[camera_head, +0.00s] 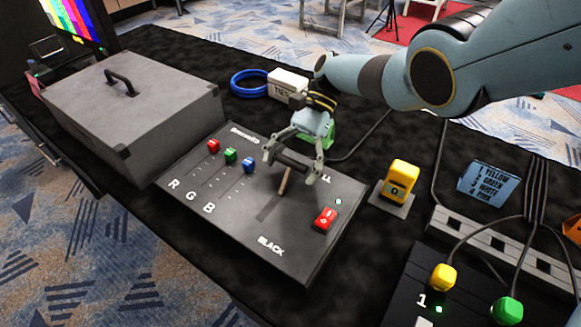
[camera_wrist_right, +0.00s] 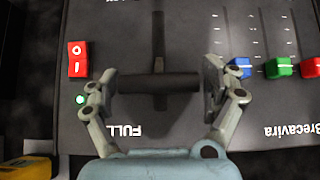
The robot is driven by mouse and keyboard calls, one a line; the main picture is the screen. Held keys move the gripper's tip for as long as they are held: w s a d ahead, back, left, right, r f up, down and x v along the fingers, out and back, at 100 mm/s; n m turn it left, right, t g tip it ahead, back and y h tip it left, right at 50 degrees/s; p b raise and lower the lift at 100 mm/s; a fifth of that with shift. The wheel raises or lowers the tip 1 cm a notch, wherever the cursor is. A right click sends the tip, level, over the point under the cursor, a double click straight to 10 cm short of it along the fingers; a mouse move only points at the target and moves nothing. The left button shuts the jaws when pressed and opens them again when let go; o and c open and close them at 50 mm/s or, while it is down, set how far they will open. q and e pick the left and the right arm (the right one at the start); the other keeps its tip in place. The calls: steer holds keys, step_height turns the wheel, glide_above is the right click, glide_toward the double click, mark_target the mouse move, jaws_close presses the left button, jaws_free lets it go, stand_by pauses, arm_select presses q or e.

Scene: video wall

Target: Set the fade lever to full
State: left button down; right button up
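The fade lever is a T-bar with a tan stem (camera_head: 284,181) and a dark crossbar (camera_wrist_right: 158,83). It rises from a slot in the grey control panel (camera_head: 309,245), between the words BLACK and FULL. The stem stands past the bare slot stretch on the BLACK side. My right gripper (camera_head: 291,162) is over the panel, with one finger at each end of the crossbar. In the right wrist view the fingers appear to touch both ends. My left gripper is out of view.
The panel also bears red, green and blue sliders (camera_head: 230,156) and a red switch (camera_head: 326,218) beside a lit green lamp. A grey case (camera_head: 135,110) stands left. A yellow device (camera_head: 401,180) and a power strip (camera_head: 492,244) lie right.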

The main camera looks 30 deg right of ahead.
steer(key=shift+o, duration=1)
steer(key=shift+d, duration=0.1)
steer(key=shift+f, duration=0.1)
steer(key=v, duration=1.1)
steer(key=shift+w+d+r, duration=0.1)
steer(key=shift+d+r, duration=0.1)
steer(key=shift+r, duration=0.2)
steer(key=shift+a+f, duration=0.1)
